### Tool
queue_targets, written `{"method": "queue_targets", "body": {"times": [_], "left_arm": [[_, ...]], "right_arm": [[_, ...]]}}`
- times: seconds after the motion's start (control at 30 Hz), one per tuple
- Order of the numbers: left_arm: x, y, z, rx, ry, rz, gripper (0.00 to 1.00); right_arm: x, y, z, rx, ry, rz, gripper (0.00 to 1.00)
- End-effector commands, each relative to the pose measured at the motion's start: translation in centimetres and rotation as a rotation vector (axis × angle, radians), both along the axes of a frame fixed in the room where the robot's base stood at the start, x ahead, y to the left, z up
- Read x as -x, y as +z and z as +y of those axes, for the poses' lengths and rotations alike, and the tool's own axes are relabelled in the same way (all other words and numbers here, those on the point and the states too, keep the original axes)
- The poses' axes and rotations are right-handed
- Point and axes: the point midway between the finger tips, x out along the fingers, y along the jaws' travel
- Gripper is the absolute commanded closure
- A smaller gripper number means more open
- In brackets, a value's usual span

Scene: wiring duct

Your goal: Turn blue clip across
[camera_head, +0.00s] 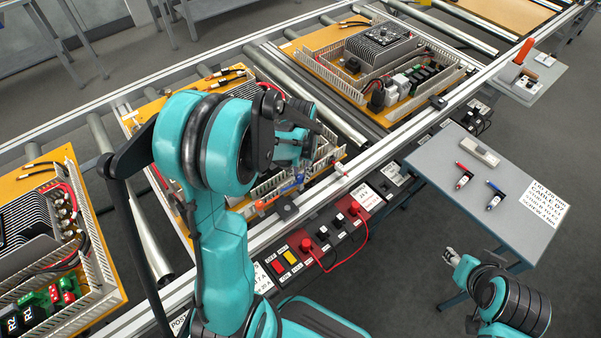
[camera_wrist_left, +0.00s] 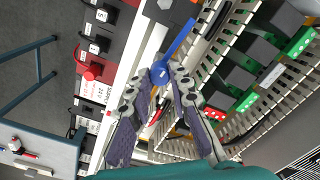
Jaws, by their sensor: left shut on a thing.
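The blue clip (camera_head: 291,186) shows beside my left gripper at the front slotted duct wall (camera_head: 327,160) of the middle panel. In the left wrist view the blue clip (camera_wrist_left: 176,48) has a round hub and a straight bar that points up and right, roughly along the slotted duct (camera_wrist_left: 222,42). My left gripper (camera_wrist_left: 158,80) is shut on the hub, with a finger on each side. In the head view my left arm hides much of the middle panel and most of this gripper (camera_head: 302,160). My right gripper (camera_head: 449,256) is away at the lower right, its fingers too small to judge.
Wired panels stand on the roller conveyor to the left (camera_head: 42,240) and at the back (camera_head: 385,60). A rail strip with switches and a red cable (camera_head: 335,250) runs along the front. A grey side table (camera_head: 440,160) holds two pens and a small device.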

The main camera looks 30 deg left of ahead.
Motion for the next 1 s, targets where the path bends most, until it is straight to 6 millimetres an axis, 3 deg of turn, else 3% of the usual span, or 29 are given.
{"method": "queue_targets", "body": {"times": [0.37, 1.0], "left_arm": [[0.0, -0.02, -0.02, 0.0, -0.129, 0.0, 1.0], [0.03, -0.03, -0.12, 0.0, -0.714, 0.0, 1.0]], "right_arm": [[0.0, -0.06, 0.0, 0.0, 0.0, 0.0, 0.6], [0.0, -0.21, 0.0, 0.0, 0.0, 0.0, 0.6]]}}
